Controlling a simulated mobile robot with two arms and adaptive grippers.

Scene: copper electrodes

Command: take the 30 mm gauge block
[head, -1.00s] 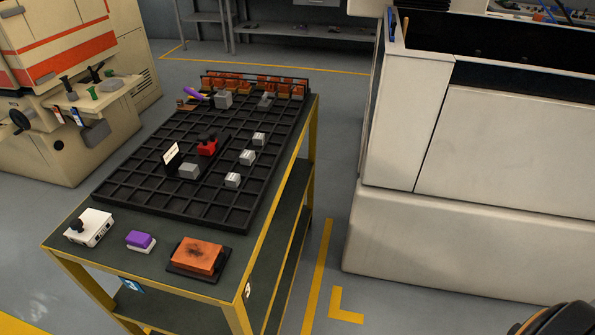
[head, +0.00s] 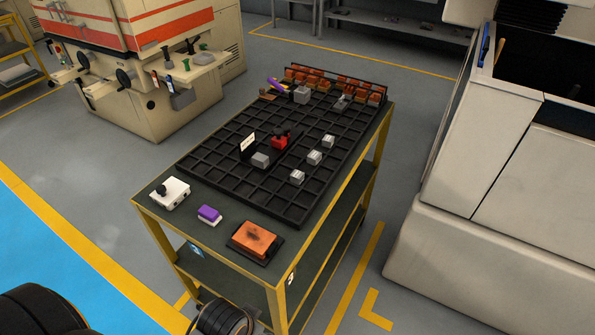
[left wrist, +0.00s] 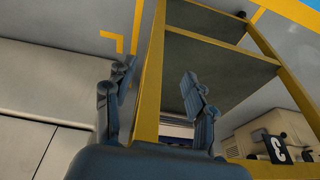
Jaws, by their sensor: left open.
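Three small light-grey blocks with marked tops stand in a row on the black gridded tray (head: 217,168) in the head view: a far block (head: 328,141), a middle block (head: 314,157) and a near block (head: 297,177). Their markings are too small to read, so I cannot tell which is the 30 mm one. My left gripper (left wrist: 155,76) is open and empty in the left wrist view, with the cart's yellow frame and shelves beyond it. No block shows in that view. My right gripper is not in view.
The tray also holds a grey block (head: 261,160), a red item (head: 280,142), a white card (head: 248,142) and a rack of copper pieces (head: 330,82). A white box (head: 170,192), purple block (head: 209,214) and orange block (head: 255,238) lie along the cart's near edge. Machines stand either side.

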